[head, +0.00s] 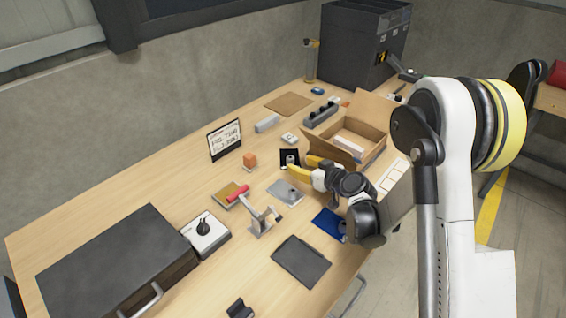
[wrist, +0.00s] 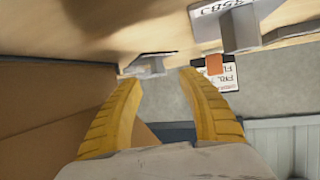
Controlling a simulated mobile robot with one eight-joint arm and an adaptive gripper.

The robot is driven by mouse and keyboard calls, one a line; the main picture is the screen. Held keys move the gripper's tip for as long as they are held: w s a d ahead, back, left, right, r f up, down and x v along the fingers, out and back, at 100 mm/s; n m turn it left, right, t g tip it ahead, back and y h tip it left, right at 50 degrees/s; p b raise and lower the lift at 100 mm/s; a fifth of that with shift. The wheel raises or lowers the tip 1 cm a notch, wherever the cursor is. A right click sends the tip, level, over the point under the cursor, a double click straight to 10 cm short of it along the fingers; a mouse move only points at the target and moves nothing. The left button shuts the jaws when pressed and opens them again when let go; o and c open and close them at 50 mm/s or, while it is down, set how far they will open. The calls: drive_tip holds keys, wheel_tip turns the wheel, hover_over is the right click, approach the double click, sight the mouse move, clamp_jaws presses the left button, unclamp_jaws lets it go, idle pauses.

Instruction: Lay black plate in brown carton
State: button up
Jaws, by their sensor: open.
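The black plate (head: 284,155) is a small dark square with a grey knob on top. It lies on the table in the head view, left of the brown carton. The brown carton (head: 372,151) stands open with its flaps spread and a pale item inside. In the wrist view, a brown cardboard surface (wrist: 35,110) fills the left side. My gripper (head: 297,162) has yellow fingers, spread and empty, close to the black plate's right side. In the wrist view my gripper (wrist: 160,80) is also open with nothing between its fingers.
A grey plate (head: 278,187) and a blue plate (head: 325,220) lie nearer, and a red-handled clamp (head: 262,218) stands left of them. An orange block (head: 249,160) and a sign (head: 224,140) are further left. A black slab (head: 301,261) lies near the front edge.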

sight(292, 159)
drive_tip(key=b+x, duration=0.2)
drive_tip(key=x, duration=0.5)
drive_tip(key=shift+w+r+b, duration=0.1)
drive_tip(key=shift+w+b, duration=0.2)
drive_tip(key=shift+b, duration=0.05)
drive_tip(key=shift+r, duration=0.1)
clamp_jaws()
